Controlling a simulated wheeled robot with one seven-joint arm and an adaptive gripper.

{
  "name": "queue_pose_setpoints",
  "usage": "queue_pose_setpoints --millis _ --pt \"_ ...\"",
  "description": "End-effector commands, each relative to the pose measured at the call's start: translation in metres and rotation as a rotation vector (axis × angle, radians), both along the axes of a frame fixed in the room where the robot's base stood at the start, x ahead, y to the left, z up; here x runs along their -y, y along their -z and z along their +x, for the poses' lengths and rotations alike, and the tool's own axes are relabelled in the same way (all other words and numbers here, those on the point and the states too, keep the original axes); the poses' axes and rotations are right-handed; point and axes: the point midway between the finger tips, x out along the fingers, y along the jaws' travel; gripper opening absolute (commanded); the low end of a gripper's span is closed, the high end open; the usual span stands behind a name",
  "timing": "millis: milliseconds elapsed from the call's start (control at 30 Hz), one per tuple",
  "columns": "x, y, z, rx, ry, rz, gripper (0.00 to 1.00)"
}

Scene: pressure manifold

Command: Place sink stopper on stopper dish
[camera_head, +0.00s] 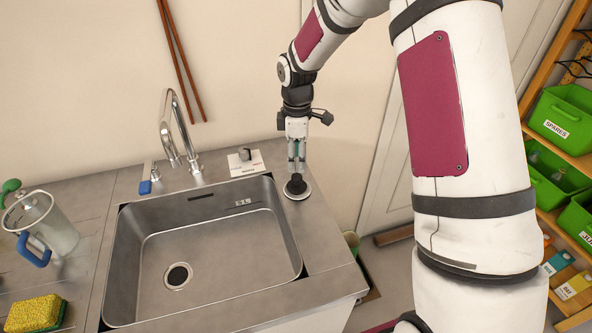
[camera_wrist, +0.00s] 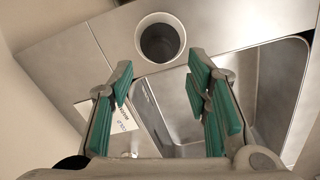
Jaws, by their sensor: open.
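The sink stopper (camera_head: 296,182) looks like a small black knobbed piece. It sits on the pale round stopper dish (camera_head: 301,196) on the counter at the sink's right back corner. In the wrist view the dish shows as a pale ring (camera_wrist: 142,27) around a dark grey centre, which seems to be the stopper (camera_wrist: 160,42). My gripper (camera_head: 296,166) points down just above the stopper, apart from it as far as I can tell. In the wrist view its green-padded fingers (camera_wrist: 160,82) are spread, with nothing between them.
The steel sink basin (camera_head: 220,240) lies left of the dish, with a dark drain (camera_head: 178,276). A tap (camera_head: 180,140) and a white plate with a knob (camera_head: 246,161) stand behind it. A jug (camera_head: 45,222) and sponge (camera_head: 36,313) are at far left.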

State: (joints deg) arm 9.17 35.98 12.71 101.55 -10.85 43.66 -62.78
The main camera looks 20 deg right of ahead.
Motion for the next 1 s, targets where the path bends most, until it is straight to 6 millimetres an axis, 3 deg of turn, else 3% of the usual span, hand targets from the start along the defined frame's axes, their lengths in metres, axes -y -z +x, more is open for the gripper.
queue_pose_setpoints --millis 133,367,533,800,1000 --pt "0.000 -0.026 0.001 0.003 0.000 0.000 0.44" --pt "0.000 -0.047 0.000 0.002 0.003 -0.001 0.44" --pt "0.001 -0.077 -0.014 0.034 0.071 -0.016 0.44" --pt "0.002 -0.154 -0.069 0.144 0.330 -0.032 0.44" --pt "0.003 -0.197 -0.119 0.230 0.537 -0.010 0.44"
